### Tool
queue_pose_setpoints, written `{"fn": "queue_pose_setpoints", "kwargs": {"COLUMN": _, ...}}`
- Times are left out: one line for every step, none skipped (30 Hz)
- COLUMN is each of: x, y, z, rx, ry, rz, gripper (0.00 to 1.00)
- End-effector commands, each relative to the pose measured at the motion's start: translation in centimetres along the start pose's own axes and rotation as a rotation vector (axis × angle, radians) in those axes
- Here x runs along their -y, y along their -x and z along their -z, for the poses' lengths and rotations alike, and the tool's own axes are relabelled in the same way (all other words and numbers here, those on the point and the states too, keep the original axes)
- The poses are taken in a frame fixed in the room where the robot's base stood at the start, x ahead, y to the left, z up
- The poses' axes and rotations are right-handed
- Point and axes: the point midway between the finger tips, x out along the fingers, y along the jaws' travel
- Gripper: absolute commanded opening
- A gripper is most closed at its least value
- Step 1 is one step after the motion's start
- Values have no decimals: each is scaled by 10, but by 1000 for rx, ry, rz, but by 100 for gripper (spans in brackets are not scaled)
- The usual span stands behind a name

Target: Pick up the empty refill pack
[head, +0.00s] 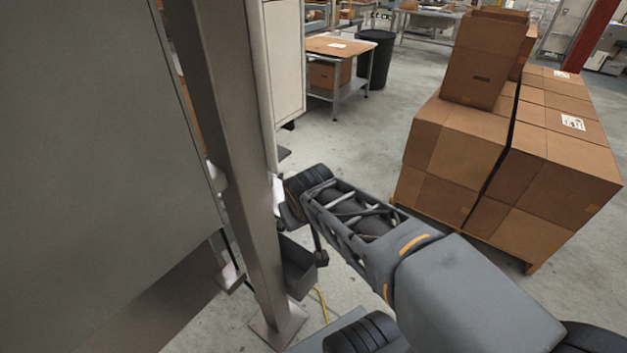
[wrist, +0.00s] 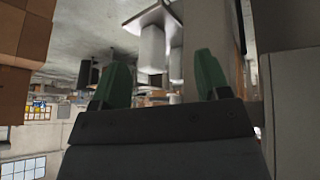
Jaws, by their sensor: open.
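I cannot pick out the empty refill pack for certain. A small white piece (head: 278,192) shows beside the steel post (head: 238,130) in the head view, right by the end of my arm; it is too small and covered to name. My gripper (wrist: 160,60) shows in the wrist view with its two green fingers wide apart. No held thing is visible between them. A pale block-like shape (wrist: 152,48) appears beyond the gap, at a distance I cannot tell. In the head view the fingers are hidden.
A dark grey bin (head: 298,268) is low beside the post, with a yellow cord (head: 321,304) on the floor. A large grey panel (head: 90,150) fills the left. Stacked cartons (head: 545,160) stand on a pallet at right. Floor (head: 350,140) is clear behind the arm.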

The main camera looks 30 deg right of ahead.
Motion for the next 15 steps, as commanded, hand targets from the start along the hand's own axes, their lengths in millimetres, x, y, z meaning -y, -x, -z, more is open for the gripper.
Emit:
{"fn": "queue_pose_setpoints", "kwargs": {"x": -21, "y": -8, "z": 16, "rx": -59, "ry": -8, "rz": -62, "gripper": 74}}
{"fn": "queue_pose_setpoints", "kwargs": {"x": -34, "y": -13, "z": 27, "rx": -104, "ry": -7, "rz": -97, "gripper": 77}}
{"fn": "queue_pose_setpoints", "kwargs": {"x": -52, "y": -19, "z": 41, "rx": -168, "ry": 2, "rz": -141, "gripper": 81}}
{"fn": "queue_pose_setpoints", "kwargs": {"x": -65, "y": -23, "z": 52, "rx": -219, "ry": 12, "rz": -167, "gripper": 83}}
{"fn": "queue_pose_setpoints", "kwargs": {"x": -78, "y": -28, "z": 62, "rx": -268, "ry": 24, "rz": -187, "gripper": 83}}
{"fn": "queue_pose_setpoints", "kwargs": {"x": -93, "y": -33, "z": 73, "rx": -330, "ry": 46, "rz": -203, "gripper": 83}}
{"fn": "queue_pose_setpoints", "kwargs": {"x": -102, "y": -37, "z": 80, "rx": -374, "ry": 64, "rz": -206, "gripper": 83}}
{"fn": "queue_pose_setpoints", "kwargs": {"x": -111, "y": -41, "z": 85, "rx": -415, "ry": 85, "rz": -204, "gripper": 83}}
{"fn": "queue_pose_setpoints", "kwargs": {"x": -119, "y": -47, "z": 91, "rx": -463, "ry": 111, "rz": -181, "gripper": 83}}
{"fn": "queue_pose_setpoints", "kwargs": {"x": -124, "y": -50, "z": 94, "rx": -496, "ry": 131, "rz": -159, "gripper": 83}}
{"fn": "queue_pose_setpoints", "kwargs": {"x": -128, "y": -54, "z": 95, "rx": -527, "ry": 149, "rz": -133, "gripper": 83}}
{"fn": "queue_pose_setpoints", "kwargs": {"x": -132, "y": -59, "z": 96, "rx": -563, "ry": 172, "rz": -91, "gripper": 83}}
{"fn": "queue_pose_setpoints", "kwargs": {"x": -134, "y": -62, "z": 95, "rx": -585, "ry": 188, "rz": -54, "gripper": 83}}
{"fn": "queue_pose_setpoints", "kwargs": {"x": -134, "y": -65, "z": 93, "rx": -605, "ry": 201, "rz": -14, "gripper": 83}}
{"fn": "queue_pose_setpoints", "kwargs": {"x": -134, "y": -68, "z": 90, "rx": -628, "ry": 215, "rz": 42, "gripper": 83}}
